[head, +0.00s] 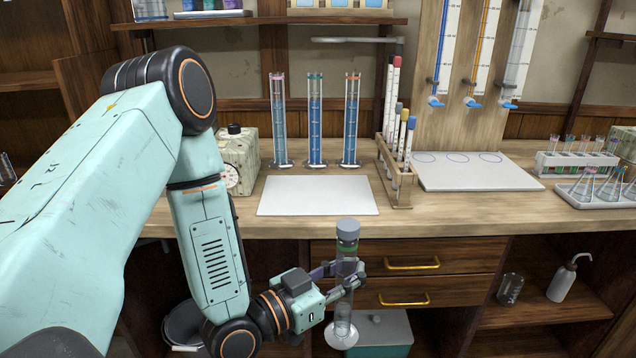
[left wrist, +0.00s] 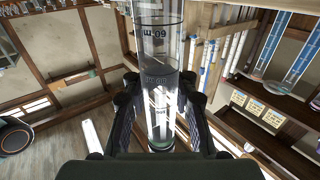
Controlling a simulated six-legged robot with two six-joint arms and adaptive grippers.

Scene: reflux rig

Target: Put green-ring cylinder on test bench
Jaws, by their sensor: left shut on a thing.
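The green-ring cylinder (head: 343,310) is a clear glass cylinder with a green band near its top, a grey cap and a pale foot. In the left wrist view, the clear marked cylinder (left wrist: 160,50) stands between the fingers of my left gripper (left wrist: 160,98). The test bench (head: 470,222) is a wooden bench with a white mat (head: 318,196) on its top. My right gripper is not in view.
Three tall cylinders of blue liquid (head: 315,125) stand behind the mat. A cream box with a dial (head: 238,160) is left of the mat, and a wooden rack of tubes (head: 400,185) is right. The mat is bare. A grey-green box (head: 385,330) is below the drawers.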

